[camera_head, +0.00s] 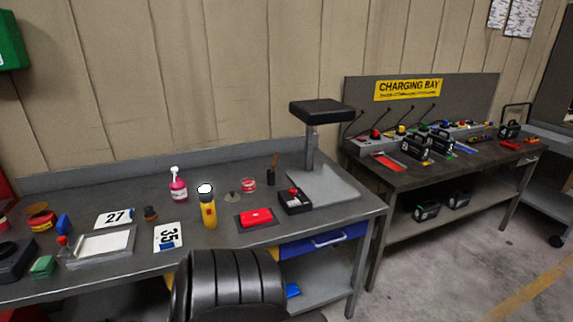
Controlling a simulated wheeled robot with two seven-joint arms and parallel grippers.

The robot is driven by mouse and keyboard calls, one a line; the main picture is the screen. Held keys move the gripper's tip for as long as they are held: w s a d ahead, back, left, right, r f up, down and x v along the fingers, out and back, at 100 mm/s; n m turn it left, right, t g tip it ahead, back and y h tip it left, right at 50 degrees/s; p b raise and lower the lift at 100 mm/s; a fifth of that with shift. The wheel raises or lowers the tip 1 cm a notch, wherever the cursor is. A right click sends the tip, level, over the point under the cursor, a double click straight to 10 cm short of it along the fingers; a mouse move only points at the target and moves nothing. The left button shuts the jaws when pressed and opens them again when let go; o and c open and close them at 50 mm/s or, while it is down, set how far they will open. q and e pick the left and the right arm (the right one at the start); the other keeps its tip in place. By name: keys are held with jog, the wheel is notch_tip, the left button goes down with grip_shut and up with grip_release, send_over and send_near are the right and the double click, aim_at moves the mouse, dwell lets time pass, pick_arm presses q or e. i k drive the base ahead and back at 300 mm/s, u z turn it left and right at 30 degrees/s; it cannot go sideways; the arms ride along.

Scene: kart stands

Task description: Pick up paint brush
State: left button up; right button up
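A small upright thing with a brown handle and a dark lower part, which looks like the paint brush (274,166), stands near the back of the grey workbench (330,225). It is just left of the square post of a black-topped stand (322,112). It is small in the picture, so I cannot tell whether it rests in a holder. Neither of my grippers shows in the head view, and nothing is seen touching the brush.
A large black ribbed shape (232,285) blocks the bench's front. A charging bench (385,180) stands right.

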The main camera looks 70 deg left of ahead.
aim_at(277, 155)
jog(key=u, duration=0.45)
jog(key=i, duration=0.85)
jog(key=u, duration=0.8)
